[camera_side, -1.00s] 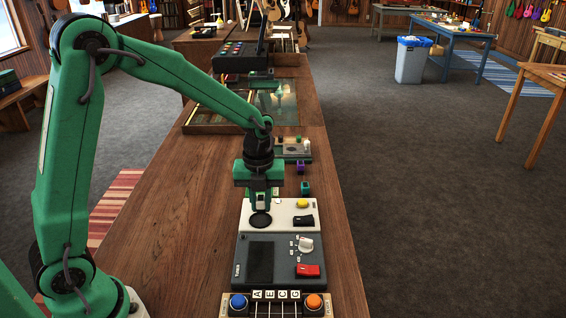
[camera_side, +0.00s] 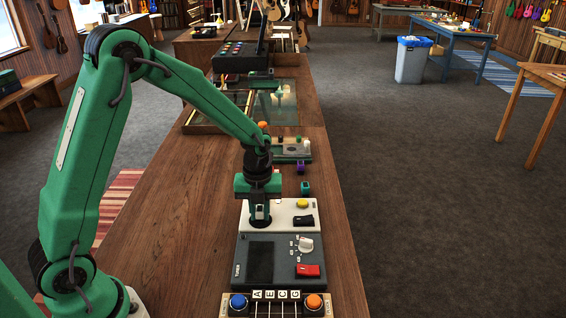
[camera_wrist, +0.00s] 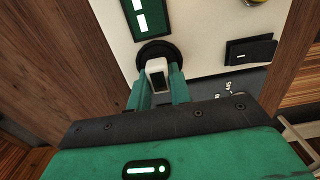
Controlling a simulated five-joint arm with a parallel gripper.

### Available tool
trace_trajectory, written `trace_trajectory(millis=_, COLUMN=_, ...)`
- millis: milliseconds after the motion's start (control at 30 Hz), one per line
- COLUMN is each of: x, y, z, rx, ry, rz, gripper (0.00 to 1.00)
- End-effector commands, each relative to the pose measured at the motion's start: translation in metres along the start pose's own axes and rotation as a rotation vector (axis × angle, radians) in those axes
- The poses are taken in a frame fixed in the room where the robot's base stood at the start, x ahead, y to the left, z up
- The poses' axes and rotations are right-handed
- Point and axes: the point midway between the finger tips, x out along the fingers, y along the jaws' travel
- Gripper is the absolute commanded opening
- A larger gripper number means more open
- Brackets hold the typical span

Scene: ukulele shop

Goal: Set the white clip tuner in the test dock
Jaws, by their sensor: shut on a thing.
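The white clip tuner (camera_wrist: 157,72) is between the two green fingers of my gripper (camera_wrist: 159,88), which is shut on it. In the side view my gripper (camera_side: 259,213) points down over the white top panel of the test unit (camera_side: 287,206), with the tuner small between its fingers. The black round dock (camera_wrist: 150,50) lies just beyond and under the tuner in the wrist view.
The wooden counter (camera_side: 175,225) is clear on the left.

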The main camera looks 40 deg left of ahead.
Motion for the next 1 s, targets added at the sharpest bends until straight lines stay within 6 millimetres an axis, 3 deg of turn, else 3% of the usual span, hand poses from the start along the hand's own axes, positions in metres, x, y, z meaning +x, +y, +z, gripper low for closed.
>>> trace_trajectory(millis=367, x=0.003, y=0.000, z=0.000, rx=0.000, ry=0.000, rz=0.000, gripper=0.00)
trace_trajectory(millis=400, x=0.003, y=0.000, z=0.000, rx=0.000, ry=-0.001, rz=-0.001, gripper=0.28)
trace_trajectory(millis=500, x=0.003, y=0.000, z=0.000, rx=0.000, ry=-0.001, rz=-0.001, gripper=0.42)
trace_trajectory(millis=1000, x=-0.007, y=-0.001, z=0.001, rx=0.000, ry=-0.003, rz=-0.003, gripper=0.42)
